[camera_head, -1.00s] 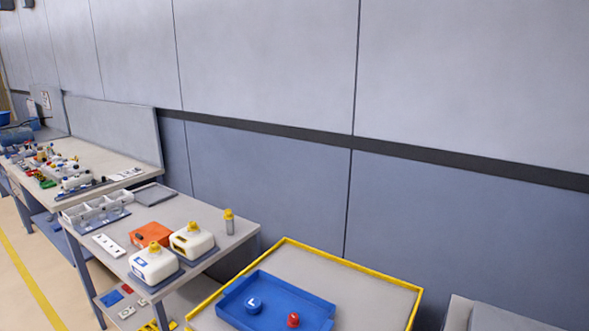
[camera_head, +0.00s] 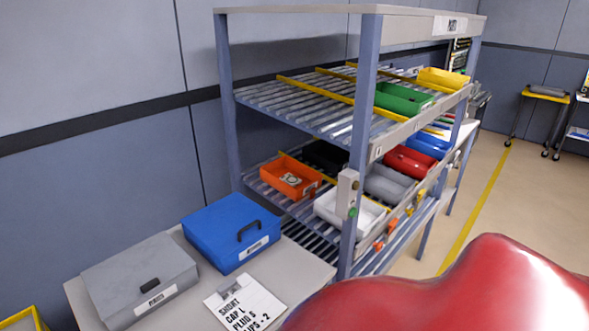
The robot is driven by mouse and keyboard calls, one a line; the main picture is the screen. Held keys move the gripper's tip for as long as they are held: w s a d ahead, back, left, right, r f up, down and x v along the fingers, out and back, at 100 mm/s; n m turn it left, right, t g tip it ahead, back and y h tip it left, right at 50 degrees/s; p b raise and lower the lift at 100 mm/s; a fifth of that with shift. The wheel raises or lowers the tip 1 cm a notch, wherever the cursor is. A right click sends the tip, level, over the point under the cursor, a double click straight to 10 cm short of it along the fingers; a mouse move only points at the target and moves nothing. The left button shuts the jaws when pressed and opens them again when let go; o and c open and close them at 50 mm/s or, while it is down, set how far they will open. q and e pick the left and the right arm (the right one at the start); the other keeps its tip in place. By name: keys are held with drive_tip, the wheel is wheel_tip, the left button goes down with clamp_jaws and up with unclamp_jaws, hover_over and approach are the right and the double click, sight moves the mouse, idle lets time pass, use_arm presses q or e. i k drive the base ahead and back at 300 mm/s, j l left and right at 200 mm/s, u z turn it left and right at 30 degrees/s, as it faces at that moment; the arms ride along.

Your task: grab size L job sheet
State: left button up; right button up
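A white job sheet (camera_head: 243,303) with black print lies on the light grey table at the lower middle. Its lines look like "SHORT", "CAP L", "PLUG S" and a last line ending in "2". The sheet lies in front of a blue case and to the right of a grey case. Neither of my grippers is in view.
The grey case (camera_head: 140,278) and blue case (camera_head: 231,231) stand closed on the table (camera_head: 191,308). To the right is a rack (camera_head: 362,120) with roller shelves holding an orange bin (camera_head: 290,177), a green bin (camera_head: 403,98) and several others. Open floor lies at right.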

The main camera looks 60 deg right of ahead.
sight(241, 304)
drive_tip(key=z, duration=1.45)
